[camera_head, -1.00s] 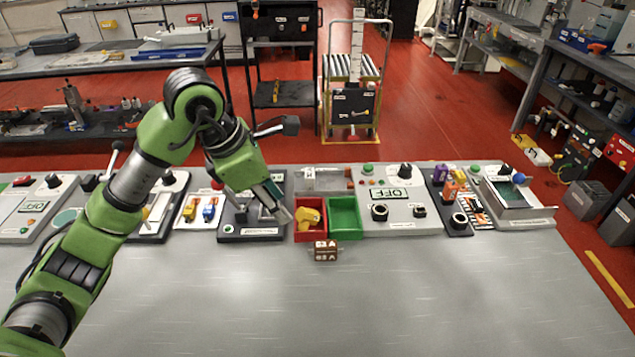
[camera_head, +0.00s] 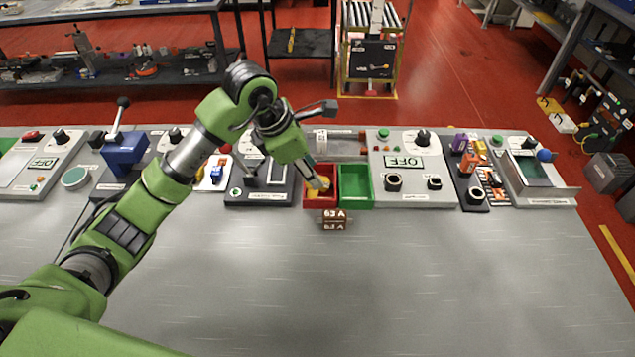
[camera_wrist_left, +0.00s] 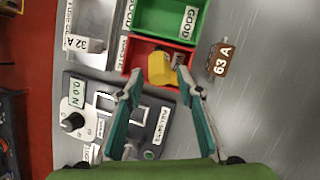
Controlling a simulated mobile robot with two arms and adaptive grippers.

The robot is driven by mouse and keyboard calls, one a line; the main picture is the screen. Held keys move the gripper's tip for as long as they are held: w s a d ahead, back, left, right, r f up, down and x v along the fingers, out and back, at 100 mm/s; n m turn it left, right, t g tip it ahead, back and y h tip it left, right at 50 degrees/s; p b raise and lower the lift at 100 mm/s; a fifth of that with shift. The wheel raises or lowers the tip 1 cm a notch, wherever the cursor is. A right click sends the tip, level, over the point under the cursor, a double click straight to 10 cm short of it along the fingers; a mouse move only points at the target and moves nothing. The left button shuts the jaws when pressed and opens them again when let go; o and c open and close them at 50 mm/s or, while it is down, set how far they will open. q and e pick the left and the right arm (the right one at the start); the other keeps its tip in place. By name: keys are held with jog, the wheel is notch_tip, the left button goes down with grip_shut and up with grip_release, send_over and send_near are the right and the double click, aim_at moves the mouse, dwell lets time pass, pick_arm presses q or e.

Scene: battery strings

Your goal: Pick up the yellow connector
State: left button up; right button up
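The yellow connector (camera_wrist_left: 160,68) lies in the red bin (camera_wrist_left: 138,52), as the left wrist view shows. In the head view the connector (camera_head: 319,193) is partly hidden behind my left gripper (camera_head: 316,182). In the left wrist view the two teal fingers of my left gripper (camera_wrist_left: 158,82) are spread apart, with the connector between and just beyond their tips. Nothing is held in them. I cannot tell whether a fingertip touches it. My right gripper is not in view.
A green bin (camera_head: 356,187) adjoins the red bin on the right. A brown 63 A block (camera_head: 334,219) stands in front of the bins. Panels line the table's back edge, including one with an OFF display (camera_head: 403,161). The table's front (camera_head: 420,290) is clear.

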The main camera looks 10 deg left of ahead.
aim_at(320, 190)
pick_arm(q)
jog(key=p+x, duration=0.1)
jog(key=x, duration=0.2)
jog(key=shift+w+d+f, duration=0.1)
jog(key=shift+d+f, duration=0.05)
jog(key=shift+f, duration=0.1)
jog(key=shift+w+d+f, duration=0.1)
jog(key=shift+w+f, duration=0.1)
jog(key=shift+f, duration=0.3)
jog(key=c, duration=0.9)
grip_shut()
jog(key=shift+r, duration=0.1)
